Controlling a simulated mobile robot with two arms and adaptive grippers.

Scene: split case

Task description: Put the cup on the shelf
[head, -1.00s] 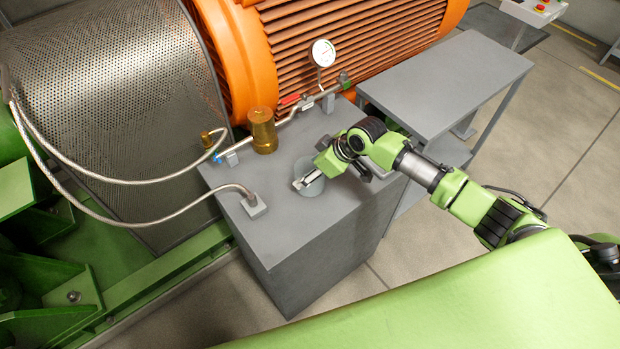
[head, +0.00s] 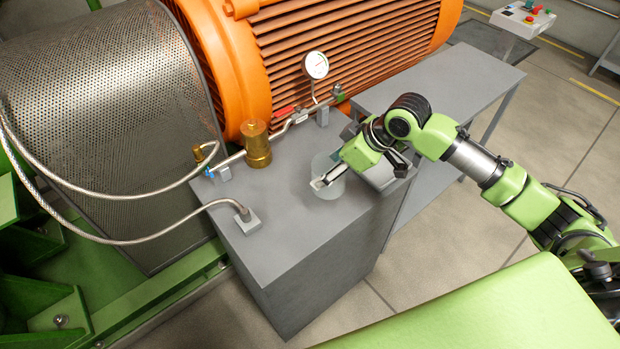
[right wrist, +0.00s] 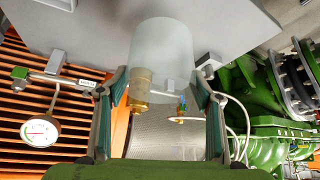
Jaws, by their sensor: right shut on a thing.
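A translucent pale-grey cup (head: 330,192) is over the top of the grey cabinet (head: 290,225), near its right side. In the right wrist view the cup (right wrist: 161,45) shows between the two fingers of my right gripper (right wrist: 166,88), which is shut on it. In the head view my right gripper (head: 330,178) overlaps the cup. I cannot tell how far the cup's base is from the cabinet top. A grey table with a flat top (head: 450,85) stands behind and right of the cabinet; a lower shelf (head: 420,195) shows under it. My left gripper is not in view.
A brass cylinder (head: 257,150), pipework, a gauge (head: 316,66) and a braided hose (head: 150,238) occupy the cabinet's back and left. A large orange finned motor (head: 340,40) stands behind. The table top looks bare. A control box (head: 522,18) is at the far right.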

